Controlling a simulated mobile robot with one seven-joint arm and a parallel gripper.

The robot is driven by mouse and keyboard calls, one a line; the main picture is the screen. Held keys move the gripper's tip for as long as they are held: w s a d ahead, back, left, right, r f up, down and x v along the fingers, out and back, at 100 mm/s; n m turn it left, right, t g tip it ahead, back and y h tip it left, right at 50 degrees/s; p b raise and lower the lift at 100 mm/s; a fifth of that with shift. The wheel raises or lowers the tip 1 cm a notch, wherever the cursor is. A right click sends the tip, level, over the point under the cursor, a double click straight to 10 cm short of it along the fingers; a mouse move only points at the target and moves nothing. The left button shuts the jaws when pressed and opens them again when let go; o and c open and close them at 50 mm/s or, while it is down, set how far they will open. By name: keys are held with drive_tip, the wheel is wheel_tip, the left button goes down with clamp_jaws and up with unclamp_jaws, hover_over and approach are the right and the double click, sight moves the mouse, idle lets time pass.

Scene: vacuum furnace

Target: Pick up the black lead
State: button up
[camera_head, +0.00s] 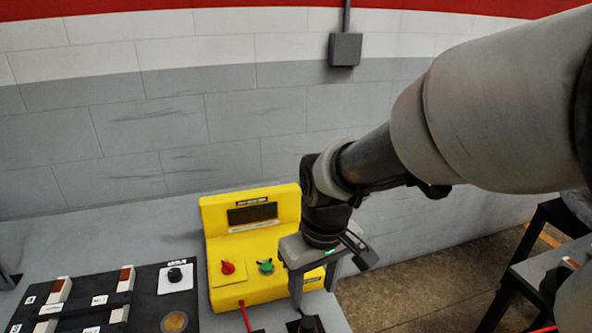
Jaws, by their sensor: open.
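My gripper (314,292) points down beside the right side of a yellow instrument box (255,292), with its fingers apart. A small black piece (305,324), which may be the black lead, shows just below the fingers at the bottom edge of the picture. It is cut off by the frame, so I cannot tell its full shape. Nothing visible is held between the fingers. A red lead (246,317) comes from the lower front of the yellow box and runs down out of view.
The yellow box has a dark display, a red knob (227,267) and a green knob (265,266). A black panel (146,306) with a dial and switches lies to its left. A brick wall stands behind. Black-framed stands (540,245) are at the right; floor shows between.

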sight(308, 321)
drive_tip(key=f+b, duration=0.1)
drive_tip(key=f, duration=0.3)
drive_tip(key=w+f, duration=0.1)
drive_tip(key=f, duration=0.4)
drive_tip(key=f+b, duration=0.1)
drive_tip(key=f, duration=0.4)
drive_tip(key=shift+w+a+b, duration=0.25)
drive_tip(key=shift+w+b, duration=0.1)
drive_tip(key=shift+w, duration=0.05)
drive_tip(key=shift+r, duration=0.1)
drive_tip(key=c, duration=1.1)
